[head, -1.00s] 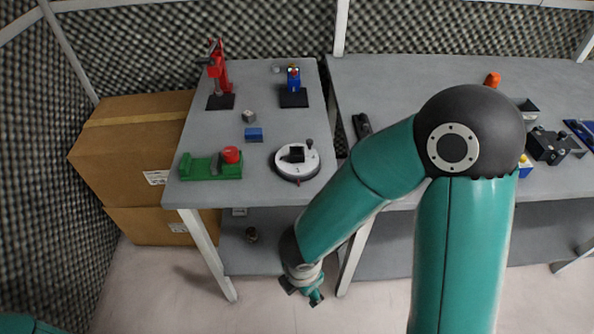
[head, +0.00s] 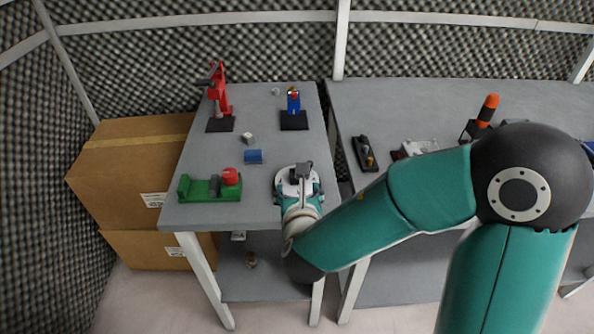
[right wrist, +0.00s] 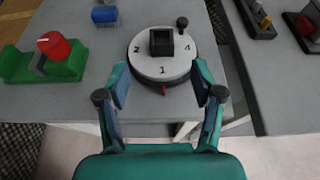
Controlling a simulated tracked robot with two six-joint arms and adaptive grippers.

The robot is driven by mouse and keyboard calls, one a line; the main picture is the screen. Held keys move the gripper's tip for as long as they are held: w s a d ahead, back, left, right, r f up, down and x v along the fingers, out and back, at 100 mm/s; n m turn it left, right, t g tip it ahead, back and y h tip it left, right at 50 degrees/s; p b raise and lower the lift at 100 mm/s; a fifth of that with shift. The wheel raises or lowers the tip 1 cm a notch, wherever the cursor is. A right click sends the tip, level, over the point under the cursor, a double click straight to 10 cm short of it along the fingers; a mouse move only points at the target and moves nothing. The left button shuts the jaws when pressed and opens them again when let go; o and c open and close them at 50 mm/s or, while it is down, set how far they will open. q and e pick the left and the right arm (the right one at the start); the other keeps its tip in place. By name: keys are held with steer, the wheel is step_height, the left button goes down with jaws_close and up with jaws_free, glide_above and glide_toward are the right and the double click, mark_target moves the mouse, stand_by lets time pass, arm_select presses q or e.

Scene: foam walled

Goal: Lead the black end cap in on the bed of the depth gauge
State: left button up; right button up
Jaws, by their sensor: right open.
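A black, square, hollow-topped piece (right wrist: 162,42) sits on the white numbered dial (right wrist: 148,66); it may be the end cap or part of the dial. In the head view the black piece (head: 301,170) shows just beyond my right gripper (head: 299,186). In the right wrist view my right gripper (right wrist: 158,78) is open and empty, its fingers on either side of the dial's front part, short of the black piece. A blue upright device on a black base (head: 293,121) stands at the back of the left table; I cannot tell whether it is the depth gauge. My left gripper is out of view.
A green fixture with a red knob (head: 210,188), a blue block (head: 253,157), a grey cube (head: 247,138) and a red press (head: 220,95) share the left table (head: 200,150). A gap separates it from the right table (head: 400,100). Cardboard boxes (head: 130,170) stand left.

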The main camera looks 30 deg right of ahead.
steer(key=p+x, duration=0.1)
steer(key=x, duration=0.8)
steer(key=shift+d+f, duration=0.1)
steer(key=shift+f, duration=0.05)
steer(key=c, duration=1.1)
